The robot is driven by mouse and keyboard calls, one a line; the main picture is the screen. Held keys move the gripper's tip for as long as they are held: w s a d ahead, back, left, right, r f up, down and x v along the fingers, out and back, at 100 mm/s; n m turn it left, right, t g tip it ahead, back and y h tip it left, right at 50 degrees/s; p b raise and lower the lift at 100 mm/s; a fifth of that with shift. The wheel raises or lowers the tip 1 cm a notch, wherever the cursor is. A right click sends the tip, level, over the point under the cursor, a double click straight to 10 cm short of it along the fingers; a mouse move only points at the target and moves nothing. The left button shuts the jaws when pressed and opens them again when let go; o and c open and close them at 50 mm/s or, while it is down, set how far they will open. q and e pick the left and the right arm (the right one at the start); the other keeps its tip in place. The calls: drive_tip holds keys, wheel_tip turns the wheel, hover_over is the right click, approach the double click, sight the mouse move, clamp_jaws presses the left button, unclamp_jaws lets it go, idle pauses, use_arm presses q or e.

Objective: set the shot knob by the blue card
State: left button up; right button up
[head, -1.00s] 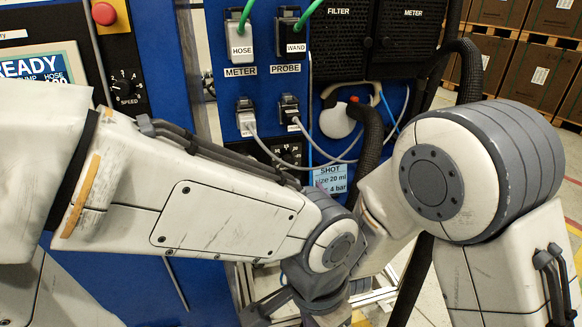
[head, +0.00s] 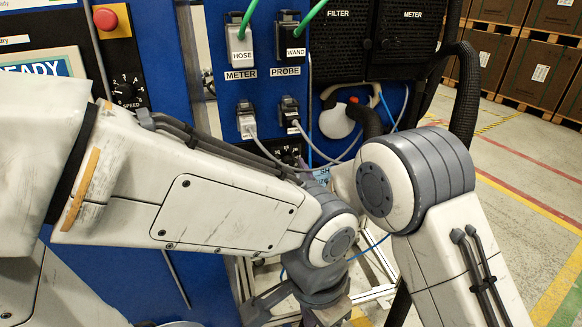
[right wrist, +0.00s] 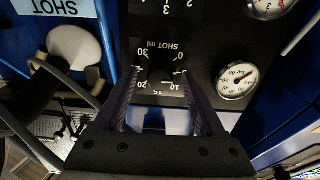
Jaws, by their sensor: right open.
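The shot knob (right wrist: 161,74) is dark and sits on a black panel marked "SHOT ml", upside down in the right wrist view. My right gripper (right wrist: 164,72) is open, one finger on each side of the knob. Whether the fingers touch it, and where its pointer stands, I cannot tell. In the head view my left forearm and wrist hide that gripper. The blue card (right wrist: 40,8) shows only its word SHOT in the right wrist view; in the head view a sliver of the card (head: 322,174) shows. My left gripper (head: 265,306) shows only in part, low in the head view.
Pressure gauges (right wrist: 238,80) sit beside the knob, and another dial (right wrist: 166,6) is near it. Grey cables hang from the sockets (head: 246,115) across the panel near my wrists. A black hose (head: 468,90) runs at the right.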

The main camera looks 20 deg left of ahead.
drive_tip(key=shift+c, duration=0.3)
clamp_jaws()
drive_tip(key=shift+f+m+b, duration=0.15)
drive_tip(key=shift+m+b, duration=0.75)
drive_tip(key=shift+b, duration=0.3)
drive_tip(key=m+b, duration=1.1)
drive_tip(key=b, duration=0.1)
drive_tip(key=shift+m, duration=0.4)
drive_tip(key=m+b, duration=1)
drive_tip(key=b, duration=0.3)
drive_tip(key=shift+m, duration=0.3)
drive_tip(key=shift+r+m+b, duration=0.25)
drive_tip(key=shift+m+b, duration=1.15)
drive_tip(key=shift+b, duration=0.2)
